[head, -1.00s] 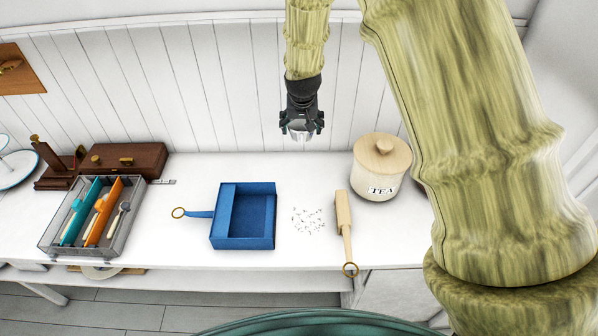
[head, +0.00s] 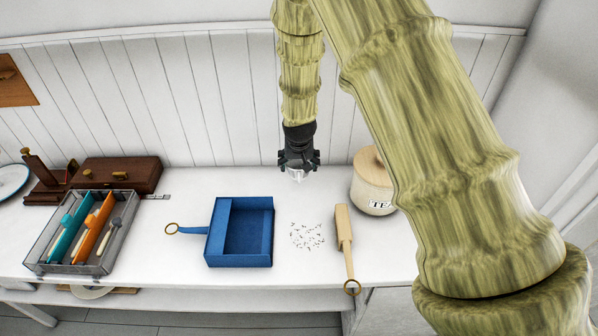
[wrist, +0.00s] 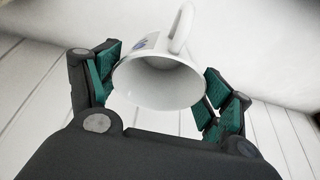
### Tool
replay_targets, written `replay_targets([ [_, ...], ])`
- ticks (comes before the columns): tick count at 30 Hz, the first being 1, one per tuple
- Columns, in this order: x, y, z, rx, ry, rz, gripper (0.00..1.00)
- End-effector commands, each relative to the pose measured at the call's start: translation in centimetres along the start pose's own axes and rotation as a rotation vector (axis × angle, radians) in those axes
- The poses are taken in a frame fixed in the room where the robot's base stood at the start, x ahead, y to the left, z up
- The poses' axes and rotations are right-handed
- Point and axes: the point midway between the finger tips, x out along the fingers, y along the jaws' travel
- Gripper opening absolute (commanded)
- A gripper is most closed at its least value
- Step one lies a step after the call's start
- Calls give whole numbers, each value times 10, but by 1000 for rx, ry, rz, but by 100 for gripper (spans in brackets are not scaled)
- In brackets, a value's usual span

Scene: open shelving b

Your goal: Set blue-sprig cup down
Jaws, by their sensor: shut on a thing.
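The blue-sprig cup (wrist: 160,80) is white with a bit of blue on its side and a handle at the top of the wrist view. My gripper (wrist: 158,88) is shut on it, with a green-padded finger on each side. In the head view my gripper (head: 298,170) points down above the back of the white counter (head: 180,225). Only a small pale part of the cup (head: 297,176) shows below the fingers there. I cannot tell the exact gap between cup and counter.
A tea canister (head: 372,185) stands right of my gripper, partly behind my arm. A blue dustpan (head: 240,262), dark scattered bits (head: 307,235) and a wooden-handled brush (head: 344,235) lie in front. A grey tray (head: 100,262) with utensils and a brown box (head: 120,172) are left.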

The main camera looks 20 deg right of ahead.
Motion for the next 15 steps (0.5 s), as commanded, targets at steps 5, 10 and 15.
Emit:
replay_targets([
  [5, 5, 0, 2, 0, 1, 0, 51],
  [10, 16, 0, 7, 0, -1, 0, 51],
  [15, 33, 0, 14, 0, 0, 0, 51],
])
